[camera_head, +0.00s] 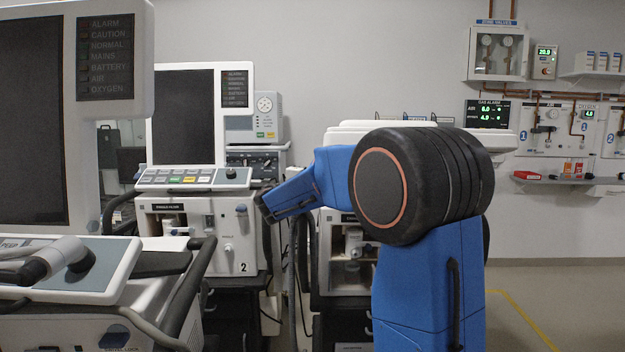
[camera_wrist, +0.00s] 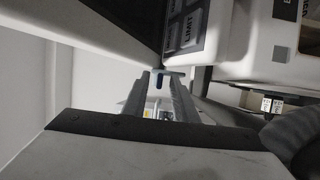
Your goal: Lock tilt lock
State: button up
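A dark blue knob (camera_head: 115,340) sits low on the front of the nearest ventilator at the bottom left of the head view. A label just below it is cut by the picture edge and seems to end in "LOCK". My gripper (camera_wrist: 160,78) shows in the wrist view with its two grey fingers apart. A small blue part (camera_wrist: 158,83) shows between the fingertips; whether they touch it I cannot tell. I cannot make out my gripper in the head view, where my blue arm bends to the left.
The nearest ventilator's screen (camera_head: 30,120) and black side rail (camera_head: 190,290) fill the left. Ventilator 2 (camera_head: 225,235) stands behind, another partly behind my arm. In the wrist view a panel with a "LIMIT" label (camera_wrist: 186,32) is close above the fingers. The floor at right (camera_head: 570,300) is clear.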

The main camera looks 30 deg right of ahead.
jog(key=v, duration=1.7)
jog(key=shift+s, duration=0.15)
jog(key=shift+a, duration=0.15)
